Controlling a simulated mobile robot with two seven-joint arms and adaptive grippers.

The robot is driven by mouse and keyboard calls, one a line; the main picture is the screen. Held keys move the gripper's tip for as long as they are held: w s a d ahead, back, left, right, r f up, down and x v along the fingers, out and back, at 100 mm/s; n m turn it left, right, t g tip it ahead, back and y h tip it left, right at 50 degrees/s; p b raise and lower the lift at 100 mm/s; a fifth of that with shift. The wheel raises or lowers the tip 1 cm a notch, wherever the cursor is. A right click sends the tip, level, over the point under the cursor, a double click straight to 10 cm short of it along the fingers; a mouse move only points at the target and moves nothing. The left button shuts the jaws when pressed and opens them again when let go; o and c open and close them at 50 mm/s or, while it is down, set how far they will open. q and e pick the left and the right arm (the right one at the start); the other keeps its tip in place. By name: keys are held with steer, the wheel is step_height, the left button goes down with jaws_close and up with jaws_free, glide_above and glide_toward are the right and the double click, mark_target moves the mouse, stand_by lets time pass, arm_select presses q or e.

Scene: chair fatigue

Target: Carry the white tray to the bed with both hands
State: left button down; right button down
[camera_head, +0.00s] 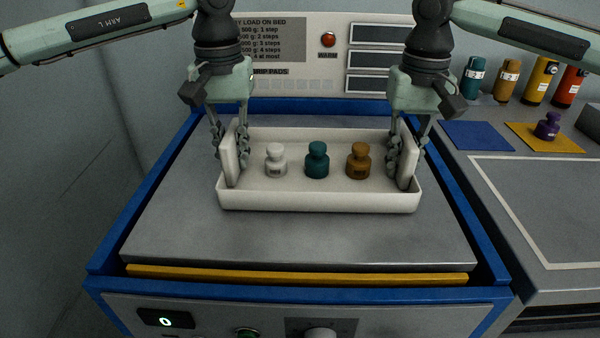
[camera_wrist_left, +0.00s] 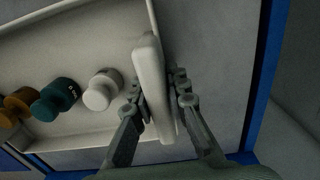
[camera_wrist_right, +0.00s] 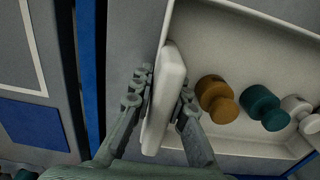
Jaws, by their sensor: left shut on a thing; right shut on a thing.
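The white tray (camera_head: 318,198) is over the grey bed (camera_head: 300,240) of the blue-framed machine; I cannot tell for sure whether it rests on it. In the tray stand a white weight (camera_head: 276,161), a teal weight (camera_head: 317,160) and an orange-brown weight (camera_head: 358,161), all upright. My left gripper (camera_head: 232,150) is shut on the tray's left upright handle, which also shows in the left wrist view (camera_wrist_left: 152,90). My right gripper (camera_head: 405,152) is shut on the right upright handle, seen in the right wrist view (camera_wrist_right: 164,95).
A right-hand counter holds a blue pad (camera_head: 478,135), a yellow pad (camera_head: 545,138) with a purple weight (camera_head: 547,126), a white-outlined area (camera_head: 550,210) and several bottles. Behind are a sign (camera_head: 270,40) and a red button (camera_head: 328,40). A display (camera_head: 166,319) reads 0.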

arm_select(q)
steer(key=c, duration=1.5)
jaws_free()
steer(key=shift+f, duration=0.15)
arm_select(e)
steer(key=c, duration=1.5)
jaws_free()
steer(key=shift+f, duration=0.15)
arm_select(q)
step_height(320, 180, up, 12)
steer(key=shift+f, duration=0.1)
arm_select(e)
step_height(320, 180, up, 12)
steer(key=shift+r, duration=0.1)
